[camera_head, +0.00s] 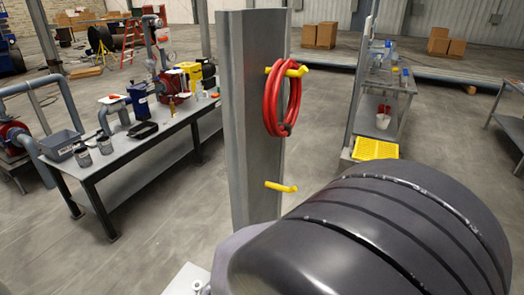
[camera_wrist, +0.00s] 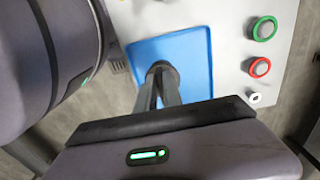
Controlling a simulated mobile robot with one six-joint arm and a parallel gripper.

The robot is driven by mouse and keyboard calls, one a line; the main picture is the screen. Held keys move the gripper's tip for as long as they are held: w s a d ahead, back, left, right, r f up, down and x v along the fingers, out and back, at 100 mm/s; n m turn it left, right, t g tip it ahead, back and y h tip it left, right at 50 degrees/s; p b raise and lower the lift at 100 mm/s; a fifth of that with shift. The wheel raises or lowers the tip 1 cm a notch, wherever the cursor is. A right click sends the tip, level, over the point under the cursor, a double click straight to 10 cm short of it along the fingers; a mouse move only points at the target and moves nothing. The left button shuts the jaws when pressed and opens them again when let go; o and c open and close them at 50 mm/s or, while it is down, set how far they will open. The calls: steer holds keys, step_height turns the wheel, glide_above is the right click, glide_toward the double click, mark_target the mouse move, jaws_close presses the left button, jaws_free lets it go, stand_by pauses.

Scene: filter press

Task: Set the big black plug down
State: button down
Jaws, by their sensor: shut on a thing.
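In the wrist view my gripper (camera_wrist: 166,90) is shut on the big black plug (camera_wrist: 161,67), whose dark rounded end shows at the fingertips. The plug is over a blue mat (camera_wrist: 202,50) on a light grey panel (camera_wrist: 232,42). I cannot tell whether the plug touches the mat. The gripper body hides the lower part of the mat. In the head view my arm fills the lower right, and the gripper and plug are hidden.
Right of the mat are a green-ringed button (camera_wrist: 263,28), a red-ringed button (camera_wrist: 258,67) and a small white round fitting (camera_wrist: 254,98). In the head view a steel post (camera_head: 252,110) carries a coiled red hose (camera_head: 271,105). A workbench (camera_head: 150,150) stands left.

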steer(key=w+f+b, duration=0.3)
steer(key=w+f, duration=0.1)
steer(key=w, duration=0.2)
steer(key=shift+w+d+f, duration=0.15)
steer(key=shift+w+f, duration=0.25)
steer(key=c, duration=1.5)
jaws_free()
steer(key=shift+r, duration=0.1)
steer(key=shift+r, duration=0.1)
